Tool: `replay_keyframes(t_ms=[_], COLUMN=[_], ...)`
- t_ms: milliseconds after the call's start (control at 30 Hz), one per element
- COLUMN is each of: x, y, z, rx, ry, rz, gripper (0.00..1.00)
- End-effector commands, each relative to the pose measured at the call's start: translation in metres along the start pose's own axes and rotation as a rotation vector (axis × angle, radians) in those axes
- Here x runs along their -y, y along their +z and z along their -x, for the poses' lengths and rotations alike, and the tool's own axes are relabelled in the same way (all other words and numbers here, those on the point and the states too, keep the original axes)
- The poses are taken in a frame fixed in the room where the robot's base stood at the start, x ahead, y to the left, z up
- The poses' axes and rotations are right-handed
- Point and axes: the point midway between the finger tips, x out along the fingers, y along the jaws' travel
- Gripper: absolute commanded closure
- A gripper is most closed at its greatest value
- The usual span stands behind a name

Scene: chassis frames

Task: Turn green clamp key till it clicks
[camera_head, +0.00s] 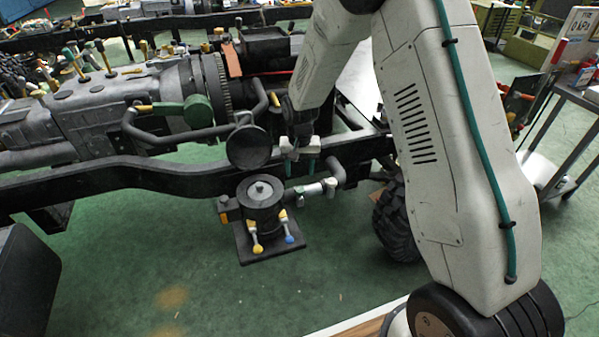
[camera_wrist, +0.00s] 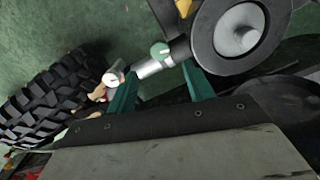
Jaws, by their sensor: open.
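The green clamp key (camera_wrist: 160,50) shows in the wrist view as a round green knob on a silver pipe fitting (camera_wrist: 155,67). In the head view I cannot make out the key, but the silver fitting (camera_head: 312,189) shows beside the black round housing (camera_head: 262,204). My gripper (camera_head: 299,174) is above the fitting. In the wrist view my gripper (camera_wrist: 159,69) has its two green fingers apart, with the fitting and key showing between and beyond the tips. Nothing is held. I cannot tell whether a finger touches the fitting.
A white round knob (camera_wrist: 110,79) is beside the left finger. The black frame rail (camera_head: 120,178) runs behind the housing. A knobbly tyre (camera_head: 398,222) stands to the right. Yellow and blue-tipped levers (camera_head: 289,238) are on the housing's front. Green floor is free in front.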

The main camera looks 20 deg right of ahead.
Motion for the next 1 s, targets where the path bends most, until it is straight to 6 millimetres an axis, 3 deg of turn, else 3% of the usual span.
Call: replay_keyframes(t_ms=[267, 500, 700, 867, 1000], x=[-0.001, -0.002, -0.002, -0.002, -0.002], y=[0.000, 0.001, 0.002, 0.002, 0.003], z=[0.000, 0.001, 0.000, -0.009, -0.031], rx=[0.000, 0.000, 0.000, 0.003, 0.005], ry=[0.000, 0.000, 0.000, 0.000, 0.000], rz=[0.082, 0.561, 0.848, 0.901, 0.900], gripper=[0.48, 0.48, 0.48, 0.48, 0.48])
